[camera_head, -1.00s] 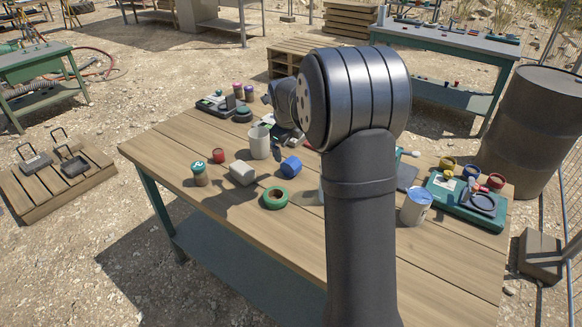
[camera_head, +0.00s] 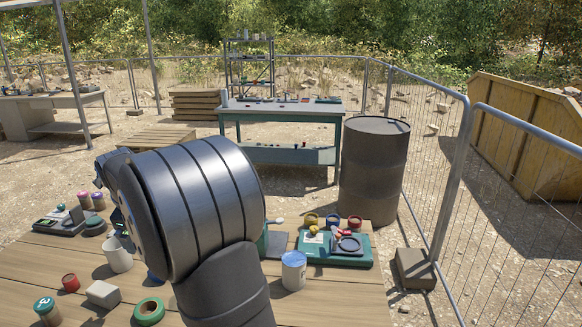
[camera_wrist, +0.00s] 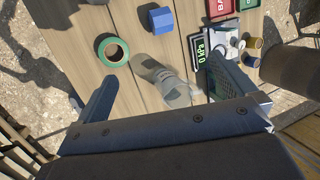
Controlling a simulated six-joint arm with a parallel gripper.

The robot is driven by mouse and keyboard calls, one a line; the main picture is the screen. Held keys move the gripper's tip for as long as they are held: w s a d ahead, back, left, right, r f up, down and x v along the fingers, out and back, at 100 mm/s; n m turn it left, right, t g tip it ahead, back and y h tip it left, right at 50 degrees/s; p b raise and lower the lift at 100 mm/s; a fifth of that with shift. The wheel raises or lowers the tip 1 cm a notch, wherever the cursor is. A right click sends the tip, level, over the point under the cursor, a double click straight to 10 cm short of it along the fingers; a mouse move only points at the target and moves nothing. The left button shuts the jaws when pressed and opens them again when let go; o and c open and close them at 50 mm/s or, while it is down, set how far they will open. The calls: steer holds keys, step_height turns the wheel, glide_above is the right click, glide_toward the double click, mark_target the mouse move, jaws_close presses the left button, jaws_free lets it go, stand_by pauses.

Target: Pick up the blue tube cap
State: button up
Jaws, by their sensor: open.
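A green tape roll (camera_wrist: 113,51) lies left of the blue piece. Right of it are red trays (camera_wrist: 221,8) and a 0 kPa display (camera_wrist: 200,51). A blue-lidded white jar (camera_head: 293,275), teal case (camera_head: 345,262), white cup (camera_head: 118,258) and white block (camera_head: 103,294) stand on the table.

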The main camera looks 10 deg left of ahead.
steer(key=shift+c, duration=0.4)
steer(key=c, duration=0.6)
steer(key=shift+o, duration=0.2)
steer(key=w+a+f+g+h, duration=0.2)
steer(key=w+a+f+g, duration=0.3)
steer(key=w, duration=0.4)
steer(key=shift+m+t, duration=0.3)
steer(key=shift+t, duration=0.3)
steer(key=f, duration=0.9)
steer(key=d+f, duration=0.1)
steer(key=f, duration=0.3)
steer(key=shift+d+f, duration=0.1)
steer(key=shift+f, duration=0.1)
steer(key=shift+d+f, duration=0.15)
steer(key=shift+f, duration=2.5)
